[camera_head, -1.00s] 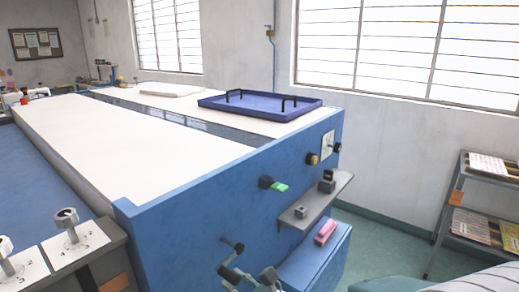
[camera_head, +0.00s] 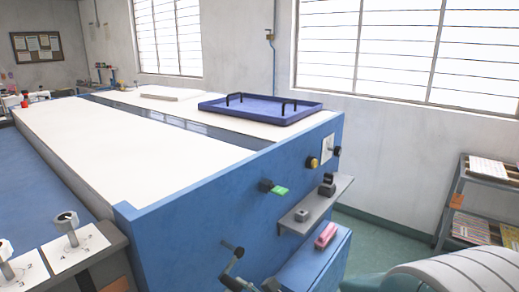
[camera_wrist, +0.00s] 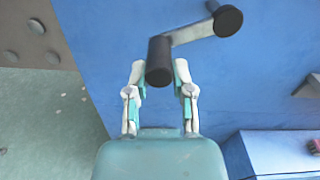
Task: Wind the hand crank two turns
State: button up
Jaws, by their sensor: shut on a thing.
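The hand crank (camera_head: 238,252) is on the blue end panel of the machine, at the lower edge of the head view. Its crank arm slopes down and its lower part runs out of the picture. In the wrist view the crank arm (camera_wrist: 192,32) runs from a dark round hub at the upper right to a black cylindrical handle (camera_wrist: 159,62). My gripper (camera_wrist: 159,76) is shut on that handle, with one white and teal finger on each side.
A small grey shelf (camera_head: 303,216) juts from the panel, right of the crank. A blue box with a pink block (camera_head: 325,235) stands below it. A blue tray (camera_head: 262,105) lies on top. A rack (camera_head: 447,222) stands at the right.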

jog(key=shift+w+d+f, duration=0.2)
jog(key=shift+w+f, duration=0.05)
jog(key=shift+f, duration=0.25)
jog(key=shift+w, duration=0.1)
jog(key=shift+w+d+f, duration=0.35)
jog(key=shift+w+f, duration=0.1)
jog(key=shift+f, duration=0.15)
jog(key=shift+c, duration=0.3)
jog(key=shift+w+d, duration=0.1)
jog(key=shift+w, duration=0.05)
jog(key=shift+o, duration=0.3)
jog(key=shift+w+d+f, duration=0.35)
jog(key=shift+w+d, duration=0.05)
jog(key=shift+w, duration=0.1)
